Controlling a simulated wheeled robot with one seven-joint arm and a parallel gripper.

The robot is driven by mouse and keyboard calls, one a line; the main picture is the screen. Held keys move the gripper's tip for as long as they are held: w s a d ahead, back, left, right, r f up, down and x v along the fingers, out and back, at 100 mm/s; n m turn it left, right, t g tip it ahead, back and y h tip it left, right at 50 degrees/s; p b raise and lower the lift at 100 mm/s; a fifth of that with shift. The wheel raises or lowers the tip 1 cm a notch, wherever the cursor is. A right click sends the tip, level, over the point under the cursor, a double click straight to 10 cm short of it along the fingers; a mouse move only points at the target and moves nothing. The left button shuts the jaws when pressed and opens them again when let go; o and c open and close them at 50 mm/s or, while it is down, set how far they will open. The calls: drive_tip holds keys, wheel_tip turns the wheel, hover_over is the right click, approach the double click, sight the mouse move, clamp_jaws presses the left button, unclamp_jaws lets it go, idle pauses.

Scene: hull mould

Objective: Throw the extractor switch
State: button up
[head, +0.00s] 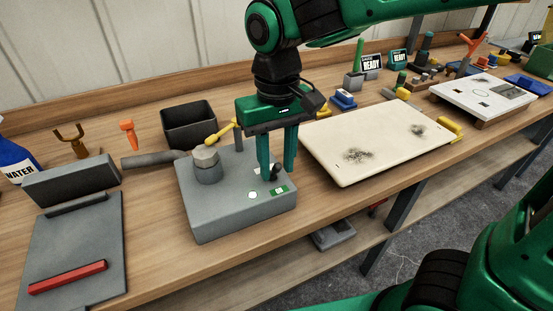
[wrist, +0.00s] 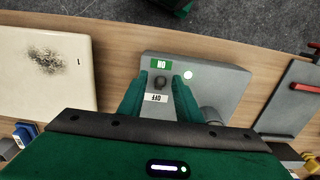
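The extractor is a grey box (head: 235,212) on the bench with a round stub on top and a grey hose at its left. Its small dark switch (wrist: 160,82) stands on the top between a green ON label (wrist: 160,64) and a white OFF label (wrist: 157,98). A pale round lamp (wrist: 188,74) sits beside it. My gripper (head: 276,172) points down over the box, open, with one finger on each side of the switch. Gaps show between the fingers and the switch in the wrist view. I cannot tell which way the switch leans.
A cream panel (head: 350,155) with dark smudges lies right of the box. A black bin (head: 188,122) and a yellow-handled tool (head: 219,132) are behind it. A grey plate with a red bar (head: 68,278) lies to the left. The bench's front edge is close to the box.

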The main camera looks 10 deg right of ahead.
clamp_jaws()
drive_tip(key=shift+w, duration=0.1)
drive_tip(key=shift+w+a+r+g+h, duration=0.2)
drive_tip(key=shift+w+g, duration=0.3)
drive_tip(key=shift+g, duration=0.35)
drive_tip(key=shift+w+r+g+h, duration=0.1)
drive_tip(key=shift+w+g+h, duration=0.3)
drive_tip(key=shift+g, duration=0.45)
drive_tip(key=shift+w+a+g, duration=0.1)
drive_tip(key=shift+w+g, duration=0.45)
drive_tip(key=shift+g, duration=0.25)
drive_tip(key=shift+w+a+f+g+h, duration=0.2)
drive_tip(key=shift+w+g+h, duration=0.25)
drive_tip(key=shift+g, duration=0.5)
drive_tip(key=shift+w+a+f+g+h, duration=0.2)
drive_tip(key=shift+w+g, duration=0.3)
drive_tip(key=shift+g, duration=0.45)
drive_tip(key=shift+w+a+f+g+h, duration=0.1)
drive_tip(key=shift+w+f+g+h, duration=0.15)
drive_tip(key=shift+g, duration=0.35)
drive_tip(key=shift+w+g+h, duration=0.1)
drive_tip(key=shift+w+g, duration=0.2)
drive_tip(key=shift+g, duration=0.3)
